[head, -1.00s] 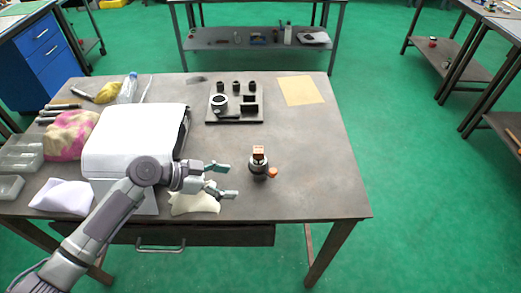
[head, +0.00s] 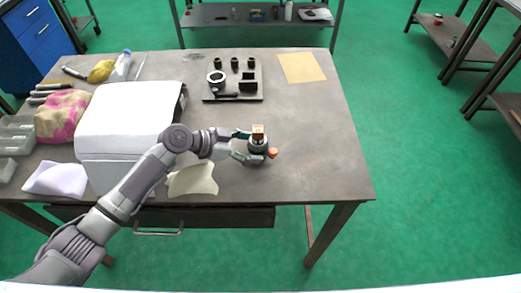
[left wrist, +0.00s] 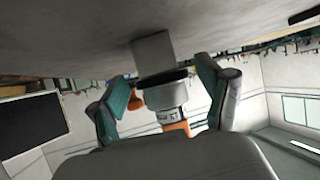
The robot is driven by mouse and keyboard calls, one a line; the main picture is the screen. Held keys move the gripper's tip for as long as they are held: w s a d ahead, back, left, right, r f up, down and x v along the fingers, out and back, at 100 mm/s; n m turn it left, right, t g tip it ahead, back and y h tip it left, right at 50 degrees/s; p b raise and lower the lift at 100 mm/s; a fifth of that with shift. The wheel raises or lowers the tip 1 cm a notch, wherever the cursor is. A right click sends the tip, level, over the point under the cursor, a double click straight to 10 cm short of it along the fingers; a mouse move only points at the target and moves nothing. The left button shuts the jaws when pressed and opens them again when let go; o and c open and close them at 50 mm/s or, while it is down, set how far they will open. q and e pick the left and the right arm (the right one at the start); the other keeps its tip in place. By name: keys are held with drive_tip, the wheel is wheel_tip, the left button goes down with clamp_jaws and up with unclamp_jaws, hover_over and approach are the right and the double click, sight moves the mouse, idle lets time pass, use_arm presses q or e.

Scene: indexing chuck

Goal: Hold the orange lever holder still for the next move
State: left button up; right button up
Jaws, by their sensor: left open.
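The lever holder (head: 257,146) stands upright on the table, a small dark and grey round body with an orange-brown block (head: 258,129) on top and an orange lever knob (head: 272,153) at its right front. My left gripper (head: 252,147) comes from the left and is open, its fingers on either side of the holder. In the left wrist view, which is upside down, the holder (left wrist: 165,95) stands between the spread fingers of my gripper (left wrist: 168,100), with a visible gap to the right finger. The orange knob (left wrist: 136,102) shows near the left finger; contact there is unclear. My right gripper is not visible.
A large white box-like case (head: 125,115) stands left, under my arm. A cream cloth (head: 193,180) lies near the front edge. A dark plate (head: 232,96) with several black parts lies behind the holder, beside a tan sheet (head: 301,67). The table's right side is clear.

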use_arm(q)
drive_tip(key=shift+w+d+f, duration=0.2)
drive_tip(key=shift+d+f, duration=0.1)
drive_tip(key=shift+d, duration=0.25)
drive_tip(key=shift+s, duration=0.1)
drive_tip(key=c, duration=1.4)
drive_tip(key=shift+o, duration=0.2)
drive_tip(key=shift+f, duration=0.15)
